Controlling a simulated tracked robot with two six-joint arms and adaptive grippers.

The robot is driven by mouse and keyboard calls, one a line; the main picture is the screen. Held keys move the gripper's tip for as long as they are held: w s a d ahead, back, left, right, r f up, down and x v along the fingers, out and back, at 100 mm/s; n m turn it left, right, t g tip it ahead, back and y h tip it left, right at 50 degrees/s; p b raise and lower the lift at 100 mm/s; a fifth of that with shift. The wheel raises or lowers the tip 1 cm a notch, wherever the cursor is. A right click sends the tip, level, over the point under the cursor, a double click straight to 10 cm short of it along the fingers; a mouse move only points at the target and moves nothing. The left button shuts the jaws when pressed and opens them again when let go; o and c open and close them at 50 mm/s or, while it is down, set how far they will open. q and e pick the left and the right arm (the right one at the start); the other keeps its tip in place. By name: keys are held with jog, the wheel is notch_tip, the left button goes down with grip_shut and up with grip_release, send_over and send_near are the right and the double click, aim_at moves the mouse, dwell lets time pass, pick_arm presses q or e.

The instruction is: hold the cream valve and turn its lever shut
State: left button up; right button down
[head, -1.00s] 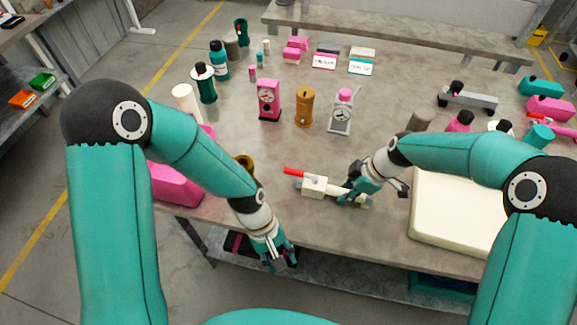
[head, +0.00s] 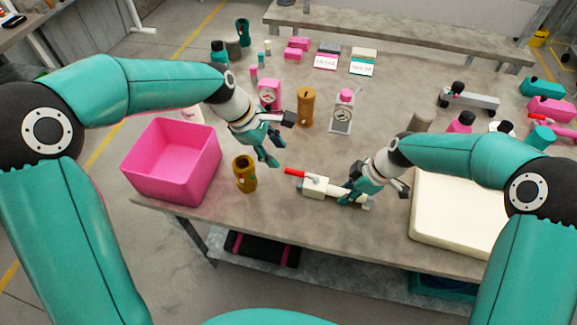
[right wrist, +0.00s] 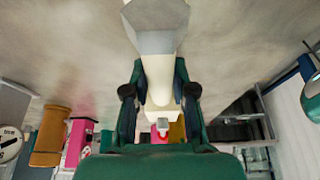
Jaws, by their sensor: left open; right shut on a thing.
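The cream valve (head: 317,189) lies on the table in the middle front, with a red lever (head: 294,172) pointing to the left at its upper left end. My right gripper (head: 356,192) is shut on the right part of the valve. In the right wrist view the cream valve (right wrist: 158,75) runs between the two fingers, and a bit of red shows behind it. My left gripper (head: 272,154) is open and empty, above the table to the upper left of the lever and apart from it.
A pink bin (head: 172,165) stands at the left table edge, with an olive-brown cylinder (head: 245,174) beside it. A cream tray (head: 455,215) lies right of the valve. A pink gauge block (head: 269,94), a brown canister (head: 306,107) and a grey gauge block (head: 342,112) stand behind.

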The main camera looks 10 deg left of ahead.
aim_at(291, 169)
pick_arm(q)
jog(key=x, duration=0.8)
jog(key=shift+f, duration=0.1)
jog(key=shift+s, duration=0.1)
grip_shut()
